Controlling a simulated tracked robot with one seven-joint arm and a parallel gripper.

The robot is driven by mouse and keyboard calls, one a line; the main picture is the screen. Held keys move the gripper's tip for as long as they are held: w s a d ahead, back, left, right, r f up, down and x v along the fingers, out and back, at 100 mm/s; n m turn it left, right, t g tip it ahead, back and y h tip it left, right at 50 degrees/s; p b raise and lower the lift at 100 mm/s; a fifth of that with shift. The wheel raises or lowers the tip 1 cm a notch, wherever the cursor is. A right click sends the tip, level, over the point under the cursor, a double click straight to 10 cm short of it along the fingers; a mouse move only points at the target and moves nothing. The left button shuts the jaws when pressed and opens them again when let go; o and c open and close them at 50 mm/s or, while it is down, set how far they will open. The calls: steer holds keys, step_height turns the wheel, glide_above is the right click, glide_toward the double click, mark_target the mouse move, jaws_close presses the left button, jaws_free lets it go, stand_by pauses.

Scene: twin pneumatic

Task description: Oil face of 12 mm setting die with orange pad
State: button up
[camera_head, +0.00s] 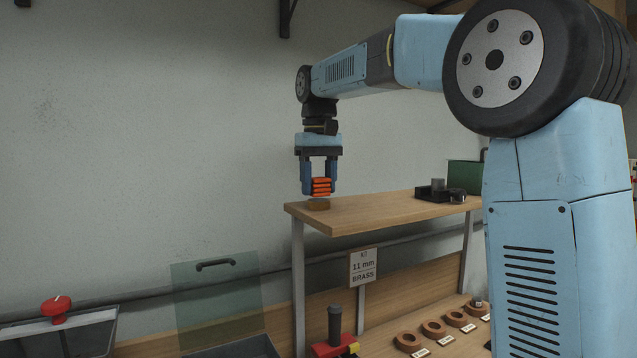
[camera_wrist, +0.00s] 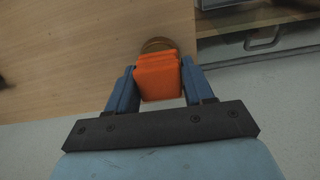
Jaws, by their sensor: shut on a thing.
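My gripper (camera_head: 319,190) is shut on the orange pad (camera_head: 321,187), a ribbed block. It holds the pad over the left end of the raised wooden shelf (camera_head: 375,208). In the wrist view the pad (camera_wrist: 159,78) sits between the two blue fingers of my gripper (camera_wrist: 157,88). A round brown piece (camera_head: 318,204) is directly below the pad at the shelf's edge; I cannot tell whether they touch. Several brown rings (camera_head: 433,328) with small labels stand on the lower bench. The labels are too small to read, so I cannot tell which place is the 12 mm die's.
A sign reading 11 mm BRASS (camera_head: 363,266) hangs under the shelf. A red press-like tool (camera_head: 334,347) with a dark cylinder stands below it. A black tray (camera_head: 440,194) with dark parts is at the shelf's right. A clear green panel (camera_head: 216,300) stands left, near a red knob (camera_head: 56,308).

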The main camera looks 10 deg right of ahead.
mark_target(319, 178)
steer(key=shift+f, duration=0.65)
stand_by(1.6)
steer(key=shift+r, duration=0.1)
steer(key=shift+r, duration=3.5)
